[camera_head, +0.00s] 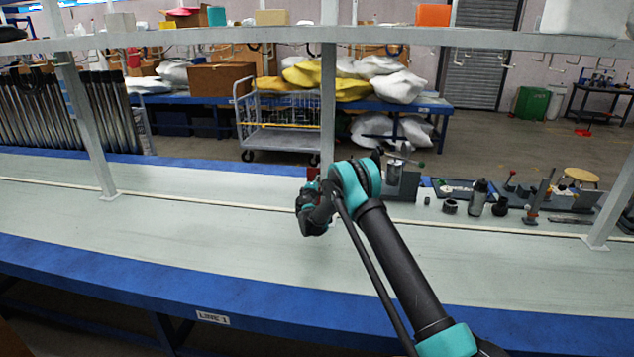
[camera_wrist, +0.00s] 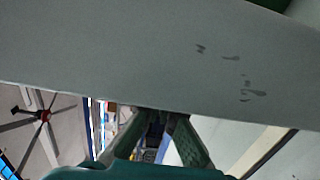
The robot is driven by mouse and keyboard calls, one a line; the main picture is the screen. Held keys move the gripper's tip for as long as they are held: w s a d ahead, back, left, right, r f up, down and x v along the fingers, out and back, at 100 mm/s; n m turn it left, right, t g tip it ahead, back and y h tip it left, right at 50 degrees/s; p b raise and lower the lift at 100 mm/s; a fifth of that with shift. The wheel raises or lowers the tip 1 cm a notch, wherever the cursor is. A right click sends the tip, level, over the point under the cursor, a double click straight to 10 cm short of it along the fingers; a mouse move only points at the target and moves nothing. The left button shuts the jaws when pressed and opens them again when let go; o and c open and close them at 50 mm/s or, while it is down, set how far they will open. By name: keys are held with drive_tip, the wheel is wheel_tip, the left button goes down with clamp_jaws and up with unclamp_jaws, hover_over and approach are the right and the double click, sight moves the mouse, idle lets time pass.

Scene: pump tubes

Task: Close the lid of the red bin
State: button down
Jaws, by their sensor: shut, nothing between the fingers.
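A small red patch (camera_head: 313,173) shows just behind my wrist on the table in the head view. It is mostly hidden by my arm, and I cannot tell whether it is the red bin; no lid can be made out. My gripper (camera_head: 313,222) hangs above the middle of the table, in front of that patch, with its fingers hard to make out. In the wrist view my gripper (camera_wrist: 158,114) shows its green fingers converging, shut and empty. No red bin can be recognised in the wrist view.
The pale table (camera_head: 150,225) is clear to the left. A grey machine (camera_head: 400,180), black bottle (camera_head: 478,198) and several small parts stand at the right. A shelf post (camera_head: 328,110) rises behind my arm. A pale panel (camera_wrist: 150,60) crosses the wrist view.

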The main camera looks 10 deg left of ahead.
drive_tip(key=shift+w+r+g, duration=0.3)
drive_tip(key=shift+w+g, duration=0.05)
drive_tip(key=shift+w, duration=0.35)
drive_tip(key=shift+w+r+g, duration=0.25)
drive_tip(key=shift+w+g, duration=0.1)
drive_tip(key=shift+w, duration=0.3)
